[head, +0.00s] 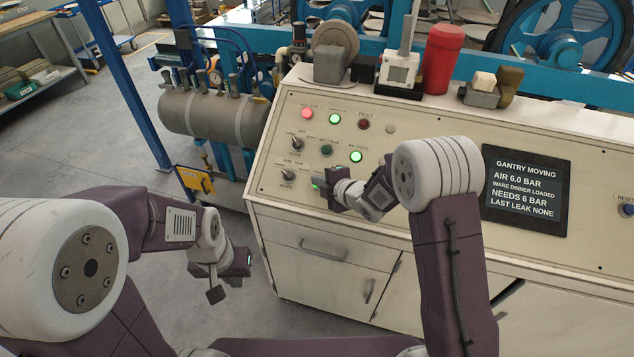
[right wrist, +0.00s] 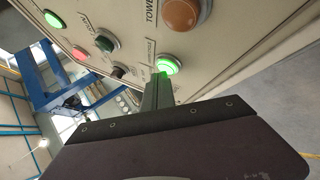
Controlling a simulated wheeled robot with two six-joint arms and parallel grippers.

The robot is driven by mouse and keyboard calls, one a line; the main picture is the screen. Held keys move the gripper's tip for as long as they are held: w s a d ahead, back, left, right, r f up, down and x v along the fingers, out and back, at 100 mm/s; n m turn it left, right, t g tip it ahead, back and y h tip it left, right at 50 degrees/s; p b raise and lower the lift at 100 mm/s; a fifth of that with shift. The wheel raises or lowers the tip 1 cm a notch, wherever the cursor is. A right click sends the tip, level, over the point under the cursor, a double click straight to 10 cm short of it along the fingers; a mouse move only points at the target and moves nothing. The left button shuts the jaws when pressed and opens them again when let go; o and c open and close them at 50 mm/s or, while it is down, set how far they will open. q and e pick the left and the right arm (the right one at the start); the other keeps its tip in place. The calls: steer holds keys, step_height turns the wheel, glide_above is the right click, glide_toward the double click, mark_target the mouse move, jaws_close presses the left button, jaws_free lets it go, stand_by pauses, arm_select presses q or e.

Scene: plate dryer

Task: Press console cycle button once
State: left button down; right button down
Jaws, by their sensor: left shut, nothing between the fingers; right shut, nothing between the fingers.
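The cream console (head: 440,255) stands in front of me with its sloping panel of lamps, switches and buttons. My right gripper (head: 318,184) is shut and empty at the panel's lower left. In the right wrist view its closed fingers (right wrist: 158,92) point at a lit green button (right wrist: 168,65); the tips are very close to it, and I cannot tell whether they touch. That button's label is too small to read, so I cannot tell whether it is the cycle button. My left gripper (head: 247,262) is shut and empty, low in front of the console's left side.
The screen (head: 526,190) reads "GANTRY MOVING" and "AIR 6.0 BAR". A red canister (head: 441,60) and small devices stand on the console top. A grey tank (head: 213,117) is left of it. An orange button (right wrist: 180,12) is near my fingers.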

steer(key=shift+s+a+r+p, duration=0.15)
steer(key=shift+s+r+p, duration=0.2)
steer(key=shift+r, duration=0.35)
